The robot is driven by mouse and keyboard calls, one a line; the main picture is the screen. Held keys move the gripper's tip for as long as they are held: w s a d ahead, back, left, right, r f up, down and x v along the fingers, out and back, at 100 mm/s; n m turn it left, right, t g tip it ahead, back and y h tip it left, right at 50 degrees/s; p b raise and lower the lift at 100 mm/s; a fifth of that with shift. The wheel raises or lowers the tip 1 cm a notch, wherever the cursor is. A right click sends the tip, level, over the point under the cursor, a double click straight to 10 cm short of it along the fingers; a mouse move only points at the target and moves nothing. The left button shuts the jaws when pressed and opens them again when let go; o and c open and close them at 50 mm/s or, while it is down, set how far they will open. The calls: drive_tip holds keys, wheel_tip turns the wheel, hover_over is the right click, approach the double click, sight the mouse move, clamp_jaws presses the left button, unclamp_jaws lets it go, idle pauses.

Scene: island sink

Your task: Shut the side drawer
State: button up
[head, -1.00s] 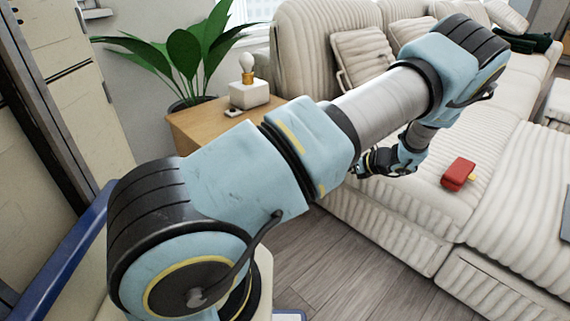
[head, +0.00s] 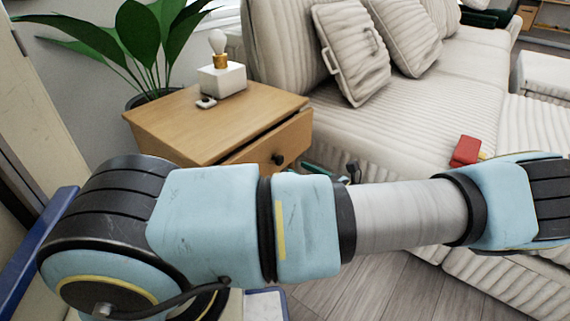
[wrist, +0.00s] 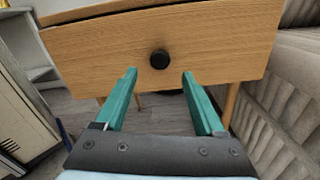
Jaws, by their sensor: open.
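The wooden side table (head: 165,122) stands beside the sofa. Its drawer (head: 292,142) looks pulled out a little, with its front standing forward of the tabletop edge. The drawer front (wrist: 215,45) fills the upper part of the wrist view, with a round black knob (wrist: 159,59) in the middle. My gripper (wrist: 159,76) is open and empty, its two green fingers pointing at the front, one on either side below the knob. I cannot tell whether the fingertips touch the wood. In the head view my arm hides most of the gripper.
A white lamp (head: 222,78) with a bulb and a small item (head: 206,103) stand on the tabletop. A potted plant (head: 150,45) is behind the table. The sofa (head: 430,110), holding a red object (head: 466,151), borders the right side. Wooden floor (head: 360,285) shows in front.

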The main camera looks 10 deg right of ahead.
sight(282, 161)
drive_tip(key=x, duration=0.6)
clamp_jaws()
idle(0.5)
idle(0.9)
